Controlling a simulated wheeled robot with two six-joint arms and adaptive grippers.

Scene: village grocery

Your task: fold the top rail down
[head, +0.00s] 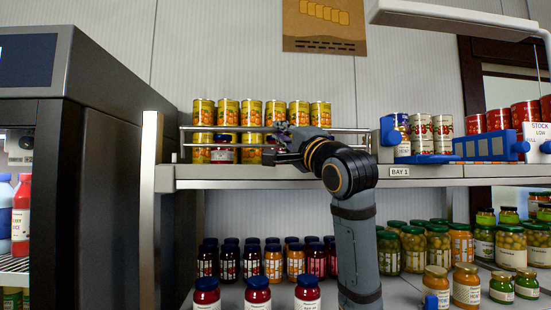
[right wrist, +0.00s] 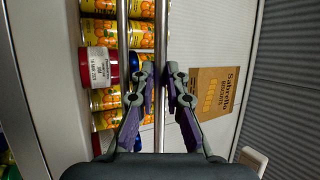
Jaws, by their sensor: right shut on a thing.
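The top rail (head: 350,130) is a thin metal bar across the front of the upper shelf, level and standing above a second, lower rail (head: 350,146). My right gripper (head: 285,139) reaches the rails near their middle. In the right wrist view the top rail (right wrist: 161,30) runs between the fingers of my right gripper (right wrist: 162,72), which are shut on it. The lower rail (right wrist: 122,30) lies to its left there, outside the grip. The fingertips partly blend with the rail in the head view. My left gripper is out of view.
Yellow cans (head: 227,112) stand stacked behind the rails, with a red blue-lidded jar (head: 222,154) among them. A dark cabinet (head: 110,150) stands at left. A blue-fitted rack (head: 485,147) of cans is at right. Jars (head: 256,262) fill the shelf below.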

